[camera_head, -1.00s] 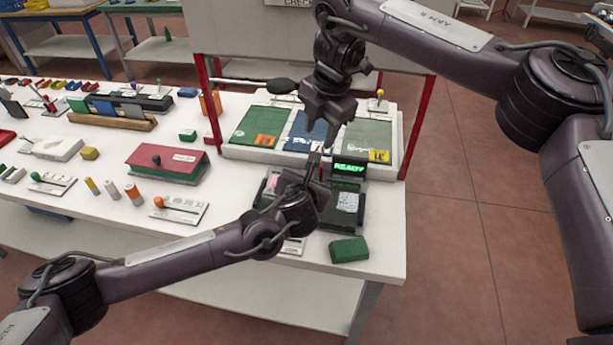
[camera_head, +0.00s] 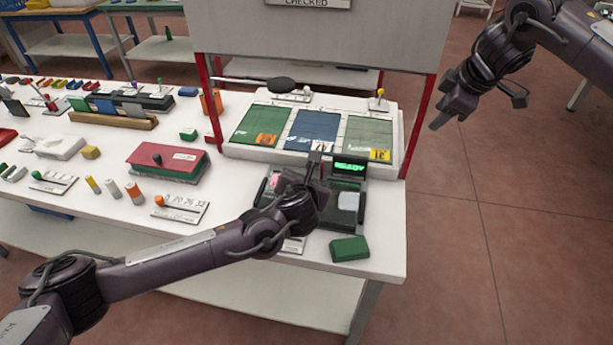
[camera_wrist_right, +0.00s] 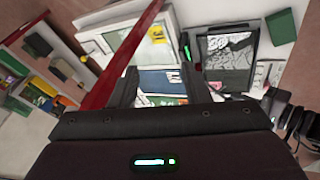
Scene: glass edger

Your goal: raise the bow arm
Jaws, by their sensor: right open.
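A thin rod with a dark oval pad (camera_head: 281,85) lies low and roughly level along the back of the white three-panel unit (camera_head: 230,153); I cannot tell for sure that this is the bow arm. My right gripper (camera_head: 480,110) is open and empty, in the air right of the red post and well away from the pad. Its spread fingers also show in the right wrist view (camera_wrist_right: 163,90). My left gripper (camera_head: 317,168) is over the black device (camera_head: 350,222); the arm hides much of that device, and I cannot tell if the jaws are shut.
Red posts (camera_head: 424,110) carry a grey board (camera_head: 320,35) above the unit. A green READY display (camera_head: 350,168), a green block (camera_head: 349,248) and a red box (camera_head: 168,162) are on the table. Floor at right is clear.

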